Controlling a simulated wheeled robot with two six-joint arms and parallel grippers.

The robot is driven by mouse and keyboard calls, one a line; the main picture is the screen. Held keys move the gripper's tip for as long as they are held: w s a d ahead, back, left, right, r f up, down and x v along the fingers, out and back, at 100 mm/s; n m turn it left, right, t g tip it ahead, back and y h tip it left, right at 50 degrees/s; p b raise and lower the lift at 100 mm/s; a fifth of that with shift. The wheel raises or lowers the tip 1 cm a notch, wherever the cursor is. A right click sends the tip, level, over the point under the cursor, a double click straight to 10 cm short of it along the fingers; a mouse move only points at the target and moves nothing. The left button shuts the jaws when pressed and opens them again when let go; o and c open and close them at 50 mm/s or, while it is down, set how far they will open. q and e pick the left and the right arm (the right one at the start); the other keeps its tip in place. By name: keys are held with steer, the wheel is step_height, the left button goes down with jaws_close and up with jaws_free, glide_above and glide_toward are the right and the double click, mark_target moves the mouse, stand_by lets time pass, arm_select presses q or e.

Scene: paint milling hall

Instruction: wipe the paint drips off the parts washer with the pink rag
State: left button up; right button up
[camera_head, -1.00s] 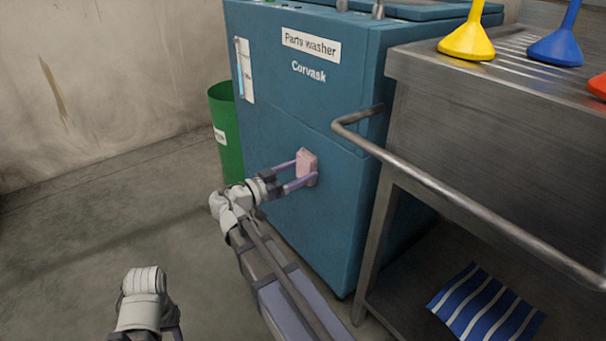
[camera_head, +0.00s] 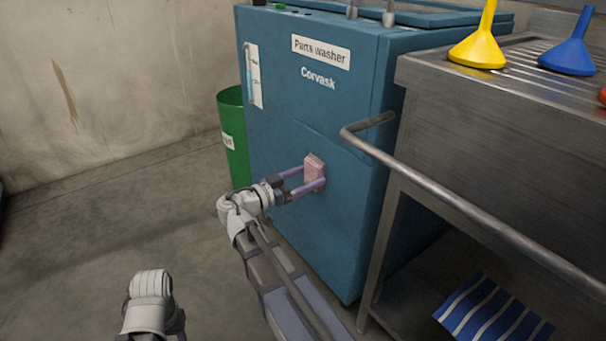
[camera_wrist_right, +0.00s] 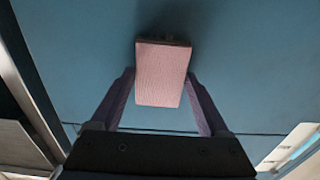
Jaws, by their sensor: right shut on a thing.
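The blue parts washer (camera_head: 290,120) stands in the middle of the head view, its front and one side showing. My right gripper (camera_head: 315,178) is shut on the folded pink rag (camera_head: 314,165), in front of the washer's lower front panel. In the right wrist view the rag (camera_wrist_right: 162,75) sits between the two purple fingers, up at the blue panel (camera_wrist_right: 245,60); whether it touches is hard to tell. I can make out no paint drips; the rag may hide some. Of my left arm only a white wrist part shows at the bottom left, not its gripper.
A green bin (camera_head: 233,140) stands left of the washer. A steel bench (camera_head: 480,130) with a protruding rail (camera_head: 450,205) is close on the right. It carries a yellow funnel (camera_head: 478,50) and a blue funnel (camera_head: 568,57). A striped blue cloth (camera_head: 490,312) lies below. Floor at left is clear.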

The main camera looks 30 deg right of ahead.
steer(key=shift+s+d, duration=0.1)
steer(key=shift+s, duration=0.9)
steer(key=shift+w, duration=0.1)
steer(key=shift+w, duration=2.05)
steer(key=a, duration=0.6)
steer(key=shift+s+a, duration=0.15)
steer(key=shift+s, duration=0.15)
